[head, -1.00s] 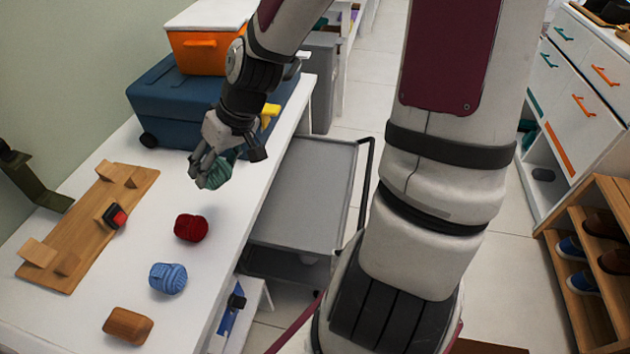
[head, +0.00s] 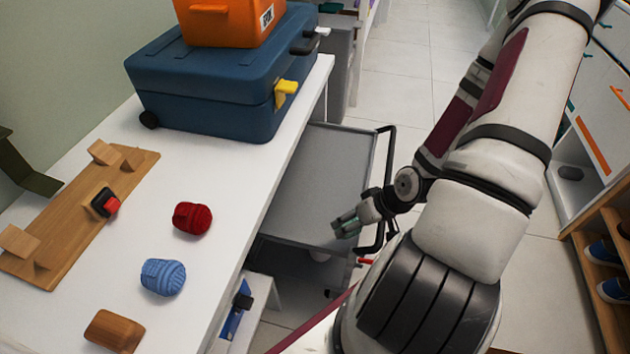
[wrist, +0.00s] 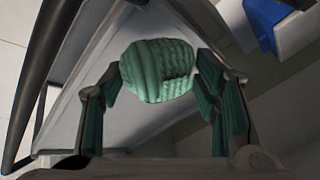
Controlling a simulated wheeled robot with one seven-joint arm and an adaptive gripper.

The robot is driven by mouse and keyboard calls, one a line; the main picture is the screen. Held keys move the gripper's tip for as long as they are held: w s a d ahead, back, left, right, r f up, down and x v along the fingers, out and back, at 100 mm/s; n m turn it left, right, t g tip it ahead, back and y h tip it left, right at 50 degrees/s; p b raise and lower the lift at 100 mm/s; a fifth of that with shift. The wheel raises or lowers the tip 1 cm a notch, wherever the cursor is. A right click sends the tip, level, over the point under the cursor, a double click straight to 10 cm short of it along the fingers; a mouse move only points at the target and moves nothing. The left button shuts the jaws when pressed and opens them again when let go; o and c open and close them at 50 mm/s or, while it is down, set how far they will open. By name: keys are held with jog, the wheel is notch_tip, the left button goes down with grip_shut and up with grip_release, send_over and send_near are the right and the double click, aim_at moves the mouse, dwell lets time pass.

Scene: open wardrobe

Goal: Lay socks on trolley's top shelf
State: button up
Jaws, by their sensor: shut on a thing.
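My gripper (head: 347,225) is shut on a green rolled pair of socks (wrist: 158,70), which shows between the fingers in the wrist view. In the head view the gripper is over the near right part of the grey trolley (head: 318,190), beside its dark handle; the height above the top shelf is hard to tell. The visible top shelf is bare. A red sock roll (head: 192,218) and a blue sock roll (head: 163,277) lie on the white table.
The white table (head: 215,165) borders the trolley on the left. On it are a blue box (head: 215,90) with an orange box (head: 225,22) on top, a wooden board (head: 75,220) and a wooden block (head: 114,331). A shoe rack (head: 600,250) stands at right.

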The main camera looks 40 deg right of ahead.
jog(key=shift+f, duration=0.35)
jog(key=w+d+b, duration=0.1)
jog(key=w, duration=0.4)
jog(key=w+d+f+b, duration=0.1)
jog(key=w+d, duration=0.1)
jog(key=w, duration=0.2)
jog(key=w+d+b, duration=0.1)
jog(key=w, duration=0.4)
jog(key=shift+w+d+f, duration=0.2)
jog(key=shift+w+d, duration=0.15)
jog(key=shift+d, duration=0.05)
jog(key=shift+w+d+f, duration=0.1)
jog(key=shift+w+f, duration=0.05)
jog(key=shift+w, duration=0.1)
jog(key=shift+f+b, duration=1.05)
jog(key=shift+f, duration=0.55)
jog(key=shift+f, duration=0.1)
jog(key=o, duration=1.1)
